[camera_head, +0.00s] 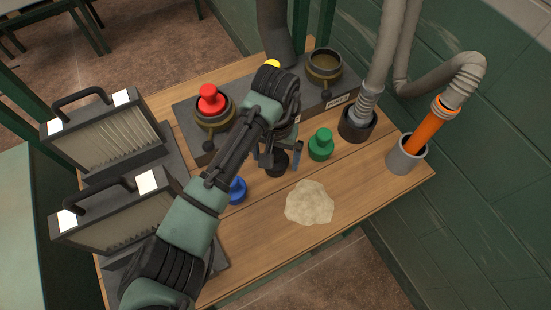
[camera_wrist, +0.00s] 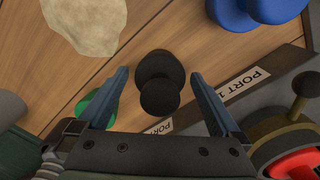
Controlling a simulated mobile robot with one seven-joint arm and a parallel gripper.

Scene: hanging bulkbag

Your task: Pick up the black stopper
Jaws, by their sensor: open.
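The black stopper (camera_head: 277,163) stands on the wooden table (camera_head: 340,190), in front of the dark port block. It also shows in the wrist view (camera_wrist: 159,84), between the two fingers. My gripper (camera_head: 277,161) is open and points down over the stopper, with one finger on either side. In the wrist view my gripper (camera_wrist: 163,84) shows clear gaps between the fingers and the stopper. I cannot tell exactly how far above the table the fingertips are.
A green stopper (camera_head: 320,144) and a blue stopper (camera_head: 236,189) stand close on either side. A red stopper (camera_head: 210,98) sits in a port of the block (camera_head: 188,118). A beige powder heap (camera_head: 310,203) lies in front. Hoses and an orange-handled tool (camera_head: 427,132) stand right; filter panels (camera_head: 105,140) left.

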